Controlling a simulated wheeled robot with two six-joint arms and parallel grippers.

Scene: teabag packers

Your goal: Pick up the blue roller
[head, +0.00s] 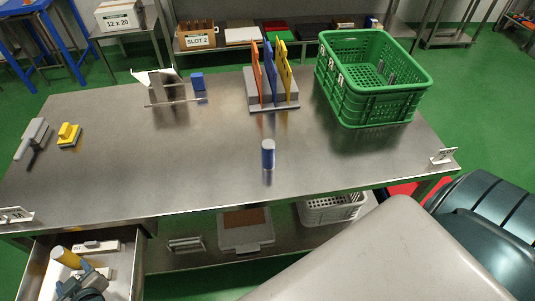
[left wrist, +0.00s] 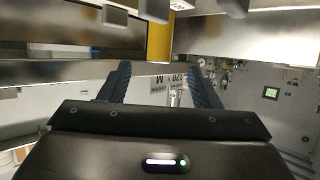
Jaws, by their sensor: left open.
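A blue roller-like cylinder (head: 268,156) with a pale top stands upright near the front middle of the steel table (head: 190,165). My left gripper (head: 80,280) is at the lower left in the head view, over the open drawer (head: 125,275) and well away from the blue cylinder. Its two dark fingers (left wrist: 160,88) are apart in the left wrist view, with nothing seen between them. A yellow cylinder (head: 66,257) is close to the gripper; a yellow piece (left wrist: 158,42) also shows beyond the fingers. My right gripper is not in view.
A green crate (head: 370,105) stands at the back right. A rack with orange, blue and yellow plates (head: 272,100) is beside it. A blue block (head: 198,82), a metal stand (head: 165,88) and a yellow tool (head: 69,134) are farther left. The table's centre is clear.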

